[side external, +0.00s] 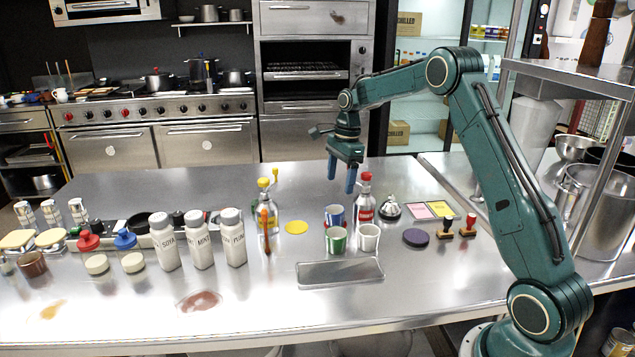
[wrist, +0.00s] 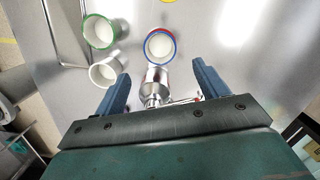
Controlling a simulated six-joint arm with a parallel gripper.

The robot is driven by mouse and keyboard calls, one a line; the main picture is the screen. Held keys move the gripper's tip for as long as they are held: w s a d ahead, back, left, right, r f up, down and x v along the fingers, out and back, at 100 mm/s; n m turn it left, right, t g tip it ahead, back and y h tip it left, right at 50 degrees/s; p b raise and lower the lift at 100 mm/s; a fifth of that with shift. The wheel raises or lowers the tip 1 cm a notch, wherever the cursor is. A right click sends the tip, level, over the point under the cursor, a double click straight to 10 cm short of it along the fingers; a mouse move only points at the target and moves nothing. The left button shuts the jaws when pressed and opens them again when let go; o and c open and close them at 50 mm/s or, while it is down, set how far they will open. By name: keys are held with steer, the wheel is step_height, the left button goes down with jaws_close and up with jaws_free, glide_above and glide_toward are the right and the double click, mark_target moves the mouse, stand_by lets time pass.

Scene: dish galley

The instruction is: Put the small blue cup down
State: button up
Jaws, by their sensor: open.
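In the wrist view the fingers of my gripper (wrist: 161,74) are wide apart with nothing held. The bottle (wrist: 155,85) shows below and between them.
A white cup (side external: 369,237) stands right of the green cup. A shallow metal tray (side external: 340,283) lies in front of them. A service bell (side external: 390,208) is right of the bottle. A yellow disc (side external: 296,227) and another bottle (side external: 268,215) are to the left. Counter behind is clear.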

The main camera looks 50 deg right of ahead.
step_height(320, 180, up, 2)
steer(key=shift+d, duration=0.1)
stand_by(0.6)
steer(key=s+a+r+n+t+h, duration=0.1)
steer(key=s+a+r+n+t, duration=0.1)
steer(key=s+a+r+n, duration=1.05)
steer(key=s+a+f+n+t, duration=0.1)
steer(key=s+a+n, duration=0.4)
steer(key=s, duration=0.4)
steer(key=s+a+f+n+t, duration=0.1)
steer(key=s+a+n, duration=0.4)
steer(key=s, duration=0.5)
steer(key=shift+s+t, duration=0.2)
steer(key=shift+t, duration=0.3)
